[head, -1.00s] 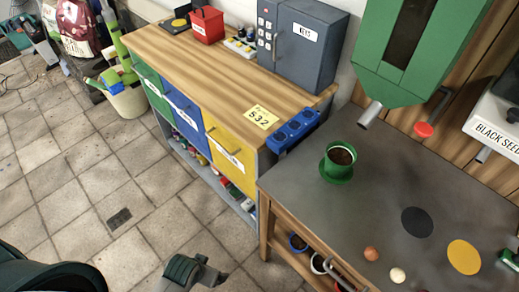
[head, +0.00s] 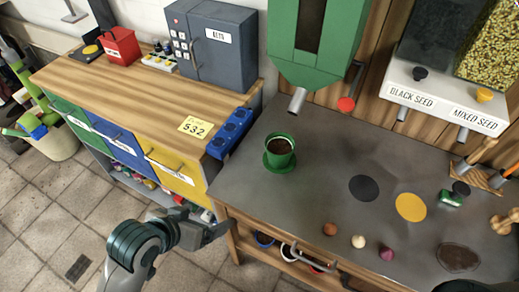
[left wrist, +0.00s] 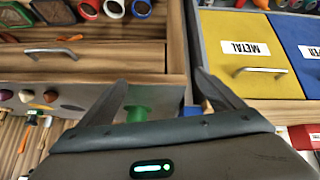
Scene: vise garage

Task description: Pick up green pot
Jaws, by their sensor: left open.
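The green pot (head: 280,144), filled with dark soil, stands upright in a green saucer (head: 279,167) on the grey workbench top (head: 320,200), near its left end. My left gripper (head: 222,228) is at the bench's front left corner, in front of the pot and apart from it. In the left wrist view my left gripper (left wrist: 168,92) has its two fingers spread with nothing held between them. A small green shape shows past the fingers there, but I cannot tell whether it is the pot. My right gripper is not seen.
A green dispenser (head: 317,45) with a metal spout hangs behind the pot. A blue socket-like block (head: 229,134) is on the side of the wooden cabinet (head: 130,77) at left. Seed dispensers (head: 440,100) stand at right. Several small balls lie near the bench's front edge, above a drawer handle.

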